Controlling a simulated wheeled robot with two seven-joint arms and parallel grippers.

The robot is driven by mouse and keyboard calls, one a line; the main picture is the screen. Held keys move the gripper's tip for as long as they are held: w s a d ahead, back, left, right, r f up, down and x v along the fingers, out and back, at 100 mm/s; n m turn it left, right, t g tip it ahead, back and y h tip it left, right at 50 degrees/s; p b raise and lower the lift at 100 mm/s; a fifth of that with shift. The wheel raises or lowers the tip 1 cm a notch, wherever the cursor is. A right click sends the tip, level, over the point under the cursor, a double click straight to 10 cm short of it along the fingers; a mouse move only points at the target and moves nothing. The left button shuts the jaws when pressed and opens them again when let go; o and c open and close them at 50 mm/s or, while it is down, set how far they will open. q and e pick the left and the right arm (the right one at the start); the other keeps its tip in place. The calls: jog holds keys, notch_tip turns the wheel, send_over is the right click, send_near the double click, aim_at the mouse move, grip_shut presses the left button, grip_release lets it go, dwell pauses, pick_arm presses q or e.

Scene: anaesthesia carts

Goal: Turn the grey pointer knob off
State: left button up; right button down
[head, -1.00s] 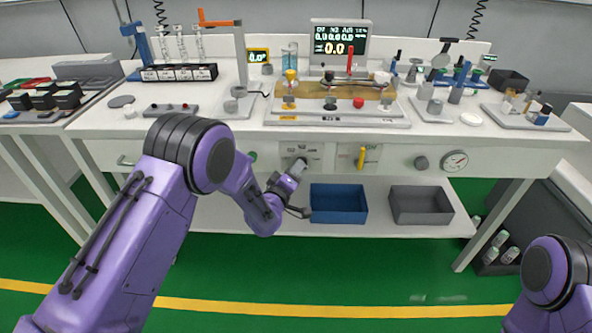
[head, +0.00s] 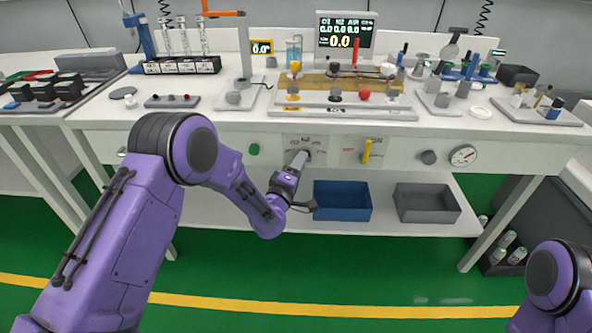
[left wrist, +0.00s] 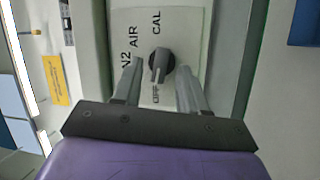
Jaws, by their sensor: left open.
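The grey pointer knob (left wrist: 160,65) sits on a white panel plate (left wrist: 185,22) with N2, AIR, CAL and OFF lettering in the left wrist view. Its raised bar runs down the picture toward the OFF lettering; I cannot tell which end is the pointer. My left gripper (left wrist: 160,70) is open, with one finger on each side of the knob and a visible gap to each. In the head view my left gripper (head: 301,160) is at the front panel of the bench and largely hides the knob. My right gripper is out of view.
A yellow handle (head: 367,151), a dark round knob (head: 429,157) and a gauge (head: 463,155) are right of the plate. A green button (head: 254,149) is left of it. A blue bin (head: 342,201) and a grey bin (head: 426,203) stand on the shelf below.

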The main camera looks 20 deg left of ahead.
pick_arm(q)
jog(key=s+a+f, duration=0.1)
jog(key=s, duration=0.8)
jog(key=shift+s+f+b, duration=0.15)
jog(key=shift+s+b, duration=0.15)
jog(key=shift+s, duration=0.1)
jog(key=s+a+f+m+g+y+p, duration=0.2)
jog(key=s+f+m+g, duration=0.1)
jog(key=s+f+g, duration=0.3)
jog(key=s+a+f+m+g+y+p, duration=0.1)
jog(key=s+a+f+m+g+p, duration=0.2)
jog(key=s+f, duration=0.45)
jog(key=s+a+g+y+p, duration=0.1)
jog(key=s+a+g+p, duration=0.1)
jog(key=s, duration=0.9)
jog(key=s+a+f+m+g+y+p, duration=0.1)
jog(key=s+g+p, duration=0.3)
jog(key=s, duration=0.7)
jog(key=shift+a+m+g, duration=0.3)
jog(key=shift+a+g, duration=0.05)
jog(key=shift+g, duration=0.25)
